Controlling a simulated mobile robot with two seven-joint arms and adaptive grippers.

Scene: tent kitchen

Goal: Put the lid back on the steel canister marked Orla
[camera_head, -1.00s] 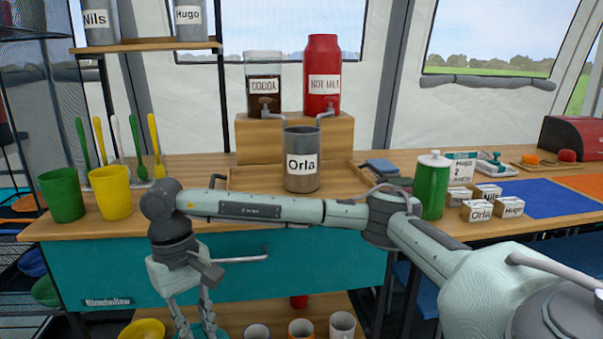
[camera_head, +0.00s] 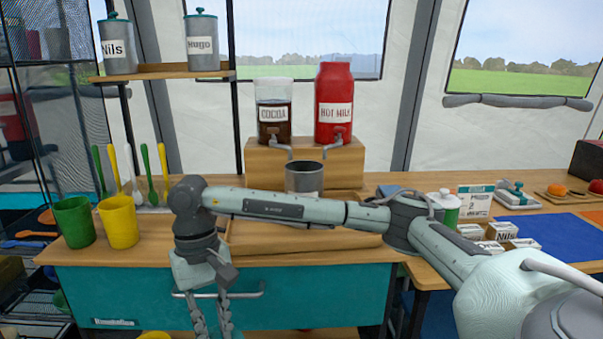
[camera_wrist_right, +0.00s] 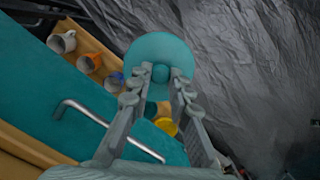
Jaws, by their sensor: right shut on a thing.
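The steel canister (camera_head: 304,178) stands on the counter below the drink dispensers, with no lid on its top. My right forearm covers its lower part and label; the label read Orla in the earlier frame. My right gripper (camera_head: 210,322) hangs down in front of the counter, left of the canister and lower than it, its tips cut off by the head view's bottom edge. In the right wrist view my right gripper (camera_wrist_right: 160,78) is shut on the knob of a round teal lid (camera_wrist_right: 165,46). My left gripper is not in view.
Lidded canisters marked Nils (camera_head: 118,48) and Hugo (camera_head: 203,45) stand on the upper shelf. Green (camera_head: 74,222) and yellow (camera_head: 119,222) cups stand at the counter's left. A green flask (camera_head: 443,207) is to the right. A bar handle (camera_wrist_right: 110,130) runs close to my right gripper.

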